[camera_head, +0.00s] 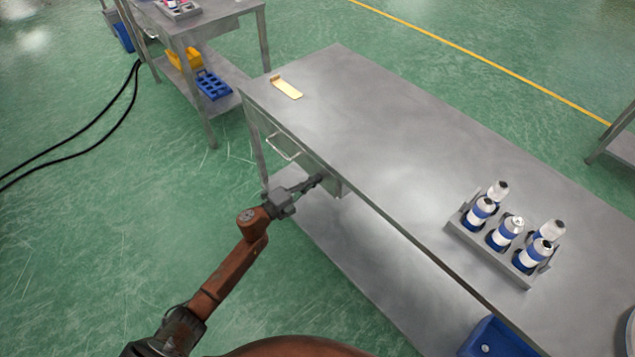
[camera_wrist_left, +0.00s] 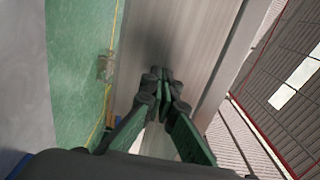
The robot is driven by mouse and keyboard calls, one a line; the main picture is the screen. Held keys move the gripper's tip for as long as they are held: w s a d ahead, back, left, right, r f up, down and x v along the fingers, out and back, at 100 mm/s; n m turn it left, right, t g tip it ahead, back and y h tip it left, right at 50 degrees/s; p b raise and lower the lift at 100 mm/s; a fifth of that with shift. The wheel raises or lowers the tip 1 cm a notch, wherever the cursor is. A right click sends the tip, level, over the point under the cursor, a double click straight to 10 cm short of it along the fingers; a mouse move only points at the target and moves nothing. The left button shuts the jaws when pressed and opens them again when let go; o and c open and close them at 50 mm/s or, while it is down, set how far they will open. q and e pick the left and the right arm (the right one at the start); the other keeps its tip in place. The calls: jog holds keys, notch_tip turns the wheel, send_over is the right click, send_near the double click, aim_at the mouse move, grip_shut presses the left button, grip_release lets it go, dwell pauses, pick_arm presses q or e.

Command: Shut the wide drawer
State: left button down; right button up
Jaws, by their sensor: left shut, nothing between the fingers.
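The wide drawer (camera_head: 298,155) sits under the near left end of the long steel table and has a wire handle (camera_head: 283,147) on its front. Its front looks level with the table edge; I cannot tell whether a small gap is left. My left gripper (camera_head: 318,179) is shut and empty, its tips at the right part of the drawer front. In the left wrist view, the closed fingers (camera_wrist_left: 163,78) point at a plain grey metal face, touching or very near it. My right gripper is not in view.
A blue bin (camera_head: 490,340) is at the lower right. A second table (camera_head: 215,22) stands behind left. Black cables (camera_head: 105,125) cross the floor.

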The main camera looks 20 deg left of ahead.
pick_arm(q)
jog(key=shift+w+d+r, duration=0.1)
jog(key=shift+r, duration=0.05)
jog(key=p+v, duration=0.2)
jog(key=v, duration=1.2)
jog(key=shift+a+f, duration=0.2)
